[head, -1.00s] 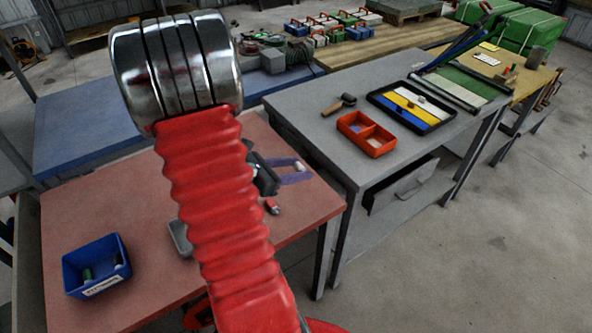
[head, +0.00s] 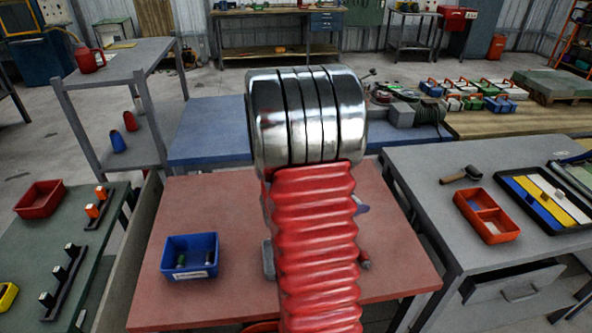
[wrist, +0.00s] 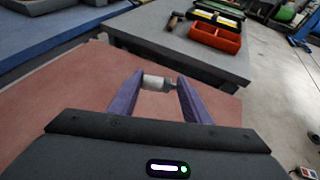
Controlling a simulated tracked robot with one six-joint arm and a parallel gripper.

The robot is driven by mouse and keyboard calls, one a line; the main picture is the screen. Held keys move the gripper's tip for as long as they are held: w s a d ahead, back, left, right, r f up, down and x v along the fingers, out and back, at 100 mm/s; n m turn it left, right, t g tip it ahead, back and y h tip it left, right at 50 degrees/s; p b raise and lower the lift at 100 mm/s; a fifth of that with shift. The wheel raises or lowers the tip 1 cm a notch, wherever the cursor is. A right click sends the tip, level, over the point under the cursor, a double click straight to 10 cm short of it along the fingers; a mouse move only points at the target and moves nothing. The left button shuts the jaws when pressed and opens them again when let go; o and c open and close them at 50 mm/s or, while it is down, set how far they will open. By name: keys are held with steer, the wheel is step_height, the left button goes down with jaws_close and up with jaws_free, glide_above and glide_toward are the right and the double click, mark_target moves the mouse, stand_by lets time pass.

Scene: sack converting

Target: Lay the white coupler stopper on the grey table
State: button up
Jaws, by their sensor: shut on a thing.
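The white coupler stopper (wrist: 157,84) is a small white cylinder. In the wrist view my gripper (wrist: 158,82) is shut on it, with one purple finger at each end. The stopper is above the red table, and the near edge of the grey table (wrist: 150,35) lies beyond it. In the head view the grey table (head: 428,195) stands at the right. There the red ribbed sleeve of my arm hides the stopper and nearly all of my gripper.
A blue bin (head: 190,258) stands on the red table (head: 215,215). An open drawer (head: 515,285) juts below the grey table.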

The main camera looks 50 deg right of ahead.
steer(key=w+a+r+n+t, duration=0.3)
steer(key=w+a+n+t, duration=0.35)
steer(key=w, duration=0.65)
steer(key=w+a+r+n+t, duration=0.35)
steer(key=w+a, duration=0.65)
steer(key=w, duration=0.4)
steer(key=w+a+r+n+t+y, duration=0.2)
steer(key=w+a+y, duration=0.1)
steer(key=a, duration=0.7)
steer(key=w+a+r+n+t+y, duration=0.2)
steer(key=w+a, duration=0.3)
steer(key=a, duration=0.5)
steer(key=w+a+r+n+t+y, duration=0.2)
steer(key=w+a+n+t+y, duration=0.1)
steer(key=a, duration=0.6)
steer(key=shift+w+a+r+n+y, duration=0.4)
steer(key=shift+w+n, duration=0.15)
steer(key=shift+n, duration=0.15)
